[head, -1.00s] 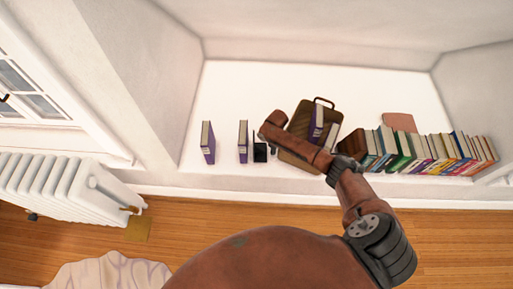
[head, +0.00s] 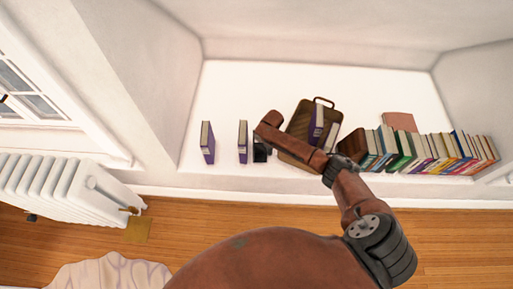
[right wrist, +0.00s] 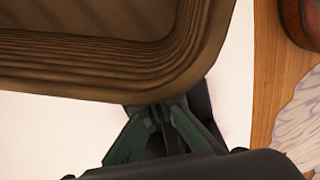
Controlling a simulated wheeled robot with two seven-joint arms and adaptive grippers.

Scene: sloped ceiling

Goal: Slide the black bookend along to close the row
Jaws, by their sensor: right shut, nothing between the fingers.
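The black bookend (head: 260,155) stands on the white ledge just right of a purple book (head: 243,142), partly hidden by my right arm. Another purple book (head: 207,142) stands apart, farther left. My right gripper (right wrist: 158,112) is shut and empty, pointing down beside the rim of the brown tray. In the head view it is mostly hidden under my arm's end, close to the bookend; I cannot tell whether they touch. A black shape beside the fingers in the right wrist view may be the bookend. My left gripper is not in view.
A brown handled tray (head: 301,112) holding purple books is right of the bookend, under my arm. Farther right are a brown block (head: 352,146), a long row of books (head: 430,152) and a pinkish flat item (head: 398,121). The ledge between the two left books is clear.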

